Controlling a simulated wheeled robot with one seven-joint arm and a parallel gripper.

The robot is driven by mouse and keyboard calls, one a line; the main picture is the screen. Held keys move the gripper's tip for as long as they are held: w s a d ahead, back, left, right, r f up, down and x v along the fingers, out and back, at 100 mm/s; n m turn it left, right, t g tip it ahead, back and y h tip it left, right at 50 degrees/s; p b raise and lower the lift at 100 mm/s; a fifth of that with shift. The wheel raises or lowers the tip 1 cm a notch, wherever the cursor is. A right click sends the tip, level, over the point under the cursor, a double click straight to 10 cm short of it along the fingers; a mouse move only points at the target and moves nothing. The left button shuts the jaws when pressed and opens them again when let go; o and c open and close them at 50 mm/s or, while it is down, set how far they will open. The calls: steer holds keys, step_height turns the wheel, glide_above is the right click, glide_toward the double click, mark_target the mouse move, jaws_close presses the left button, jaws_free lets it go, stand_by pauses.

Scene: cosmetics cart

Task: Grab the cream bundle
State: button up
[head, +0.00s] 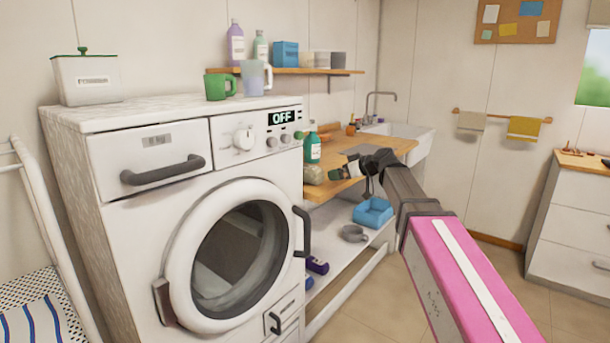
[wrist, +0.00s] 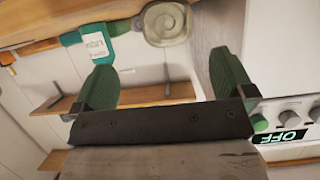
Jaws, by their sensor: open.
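The cream bundle (head: 313,174) is a small pale, rounded roll at the left end of the wooden counter, next to the washing machine. In the wrist view it (wrist: 167,23) shows at the top, beyond the fingertips and roughly in line with the gap between them. My gripper (head: 341,167) is just right of the bundle in the head view. In the wrist view my gripper (wrist: 163,75) has its two green fingers wide apart with nothing between them. The bundle looks clear of both fingers.
A teal bottle (head: 312,148) with a white label stands right behind the bundle; it also shows in the wrist view (wrist: 95,35). The washing machine (head: 190,210) borders the counter (head: 385,155) on the left. A lower shelf holds a blue tub (head: 372,212) and a grey mug (head: 354,233).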

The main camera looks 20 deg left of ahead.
mark_target(320, 174)
steer(key=x, duration=0.5)
steer(key=shift+w+a+r, duration=0.1)
steer(key=shift+a+r, duration=0.05)
steer(key=shift+a, duration=0.3)
steer(key=shift+s+x, duration=0.15)
steer(key=shift+x, duration=1.15)
steer(key=shift+s+x, duration=0.15)
steer(key=shift+x, duration=1.2)
steer(key=shift+a+r, duration=0.1)
steer(key=shift+a, duration=0.05)
steer(key=c, duration=1)
